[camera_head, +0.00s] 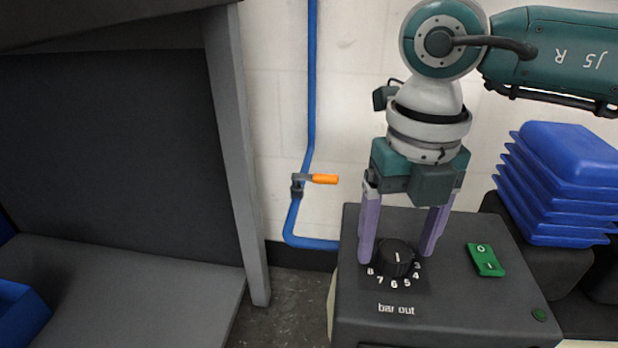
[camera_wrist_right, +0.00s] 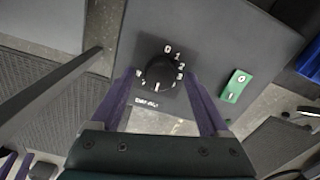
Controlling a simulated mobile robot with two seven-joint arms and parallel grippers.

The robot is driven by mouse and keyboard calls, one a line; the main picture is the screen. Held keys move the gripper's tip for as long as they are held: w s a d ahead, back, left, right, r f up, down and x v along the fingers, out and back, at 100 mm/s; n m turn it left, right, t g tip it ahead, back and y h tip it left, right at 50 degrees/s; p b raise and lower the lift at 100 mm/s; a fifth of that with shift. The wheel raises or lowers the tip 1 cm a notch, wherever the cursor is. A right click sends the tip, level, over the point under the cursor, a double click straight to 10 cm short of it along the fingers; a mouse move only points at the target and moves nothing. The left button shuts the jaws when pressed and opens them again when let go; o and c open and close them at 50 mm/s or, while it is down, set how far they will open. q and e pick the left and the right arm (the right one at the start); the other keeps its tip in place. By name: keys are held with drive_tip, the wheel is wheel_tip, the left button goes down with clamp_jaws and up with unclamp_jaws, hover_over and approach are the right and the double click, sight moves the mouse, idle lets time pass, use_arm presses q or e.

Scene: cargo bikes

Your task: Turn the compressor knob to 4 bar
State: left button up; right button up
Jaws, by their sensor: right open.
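The compressor (camera_head: 460,300) is a dark grey box with a round black knob (camera_head: 395,262) on its top. White numbers ring the knob, with 3 to 8 readable in the head view. The knob's white pointer line faces the near side, roughly toward 5 or 6; I cannot read it exactly. My right gripper (camera_head: 396,254) points down, open, with one purple finger on each side of the knob. The right wrist view also shows the knob (camera_wrist_right: 160,71) between the spread fingers; contact is not clear.
A green switch (camera_head: 486,259) marked 0 and I sits right of the knob. Stacked blue trays (camera_head: 570,165) stand at the right. A blue pipe (camera_head: 312,90) with an orange-handled valve (camera_head: 324,179) runs down the wall. A grey-framed rack (camera_head: 235,150) fills the left.

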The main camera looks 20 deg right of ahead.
drive_tip(key=shift+f, duration=0.25)
clamp_jaws()
idle(0.5)
